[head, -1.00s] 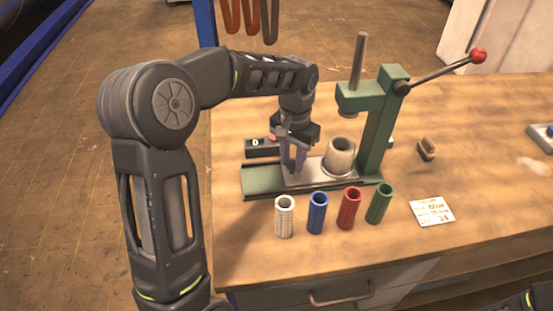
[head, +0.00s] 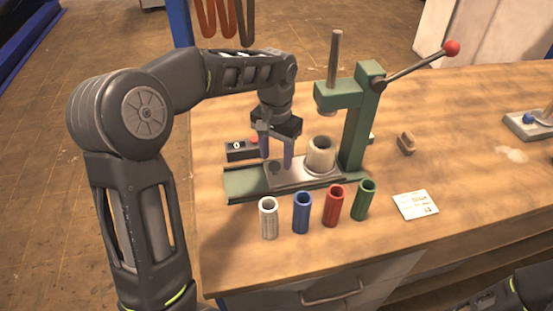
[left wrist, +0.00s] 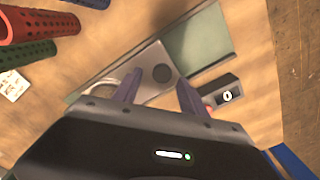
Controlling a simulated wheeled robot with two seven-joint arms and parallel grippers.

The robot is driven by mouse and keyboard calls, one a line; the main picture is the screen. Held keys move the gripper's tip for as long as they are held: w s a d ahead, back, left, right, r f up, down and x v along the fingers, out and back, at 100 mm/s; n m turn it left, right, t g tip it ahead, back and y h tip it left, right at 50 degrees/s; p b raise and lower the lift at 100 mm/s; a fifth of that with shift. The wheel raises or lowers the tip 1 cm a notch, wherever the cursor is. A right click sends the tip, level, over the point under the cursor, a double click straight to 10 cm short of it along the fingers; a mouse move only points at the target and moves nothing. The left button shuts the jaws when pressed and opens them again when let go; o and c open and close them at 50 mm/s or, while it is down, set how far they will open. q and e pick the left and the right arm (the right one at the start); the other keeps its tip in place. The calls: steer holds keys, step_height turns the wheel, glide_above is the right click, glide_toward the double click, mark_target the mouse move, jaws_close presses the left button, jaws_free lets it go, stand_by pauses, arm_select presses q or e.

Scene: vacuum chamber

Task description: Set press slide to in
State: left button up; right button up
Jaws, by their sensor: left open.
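The green press (head: 357,125) stands on the bench. Its grey slide plate (head: 303,174) lies on a green base rail (head: 243,185) and carries a pale hollow cup (head: 321,155), roughly below the press ram. The rail's left end is bare. My right gripper is out of view.
White, blue (head: 302,213), red and green sleeves stand in front of the press. A small black box (head: 240,151) with a red button is behind the rail. A red-knobbed lever (head: 452,48) reaches right. A paper card (head: 415,205) lies at right.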

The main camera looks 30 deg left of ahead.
arm_select(q)
step_height(320, 180, up, 6)
steer(key=shift+f, duration=0.1)
stand_by(0.5)
